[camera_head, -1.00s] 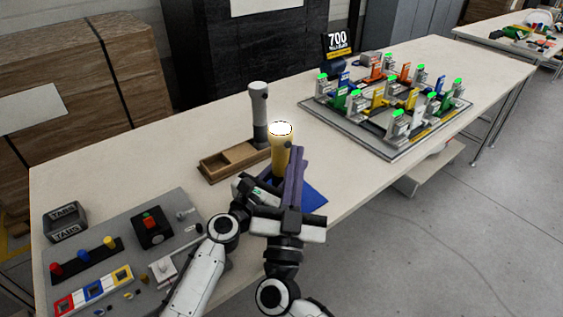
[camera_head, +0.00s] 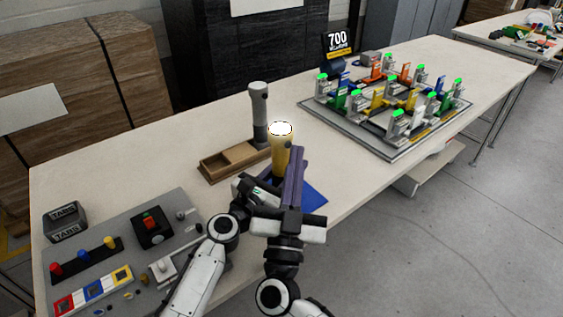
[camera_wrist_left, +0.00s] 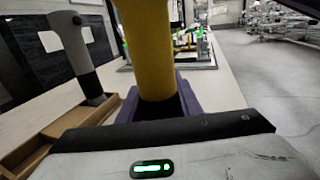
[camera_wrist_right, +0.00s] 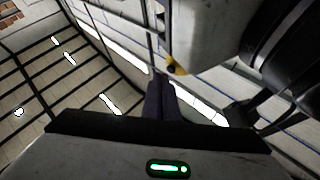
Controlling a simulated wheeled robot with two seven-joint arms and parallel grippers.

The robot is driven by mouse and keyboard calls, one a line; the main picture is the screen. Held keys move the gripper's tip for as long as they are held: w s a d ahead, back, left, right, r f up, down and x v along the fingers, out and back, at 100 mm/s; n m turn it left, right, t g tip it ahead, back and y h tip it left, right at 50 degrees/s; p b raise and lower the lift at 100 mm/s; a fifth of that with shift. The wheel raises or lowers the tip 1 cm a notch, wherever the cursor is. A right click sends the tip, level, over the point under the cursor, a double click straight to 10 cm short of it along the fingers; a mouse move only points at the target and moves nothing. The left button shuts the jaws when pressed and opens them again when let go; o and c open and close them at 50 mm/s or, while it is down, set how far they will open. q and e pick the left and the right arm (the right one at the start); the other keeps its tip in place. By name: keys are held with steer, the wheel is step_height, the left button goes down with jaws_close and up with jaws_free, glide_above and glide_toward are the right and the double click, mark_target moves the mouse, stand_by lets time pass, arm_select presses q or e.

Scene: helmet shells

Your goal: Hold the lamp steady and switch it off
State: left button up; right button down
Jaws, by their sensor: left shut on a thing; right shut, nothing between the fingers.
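The yellow lamp (camera_head: 281,155) stands upright near the table's front edge. Its round top glows white. My left gripper is shut around the lamp's yellow body; its purple fingers (camera_wrist_left: 158,98) show on both sides of the body (camera_wrist_left: 152,45) in the left wrist view. In the head view its fingers are mostly hidden. My right gripper (camera_head: 297,152) is shut and empty, its purple fingers pointing up just right of the lamp. In the right wrist view its closed fingers (camera_wrist_right: 160,80) lie beside a small yellow piece with a dark spot (camera_wrist_right: 176,66); I cannot tell whether they touch.
A grey post (camera_head: 259,115) stands at a wooden tray (camera_head: 215,168) behind the lamp. A blue mat (camera_head: 314,196) lies below my grippers. A control panel (camera_head: 178,215) is at front left. A board of coloured fixtures (camera_head: 392,153) is at back right.

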stand_by(0.3)
steer(key=shift+w+a, duration=0.25)
steer(key=shift+w, duration=0.15)
steer(key=shift+s+d, duration=0.1)
steer(key=shift+s, duration=0.05)
steer(key=shift+s+d, duration=0.15)
steer(key=shift+s, duration=0.1)
stand_by(0.3)
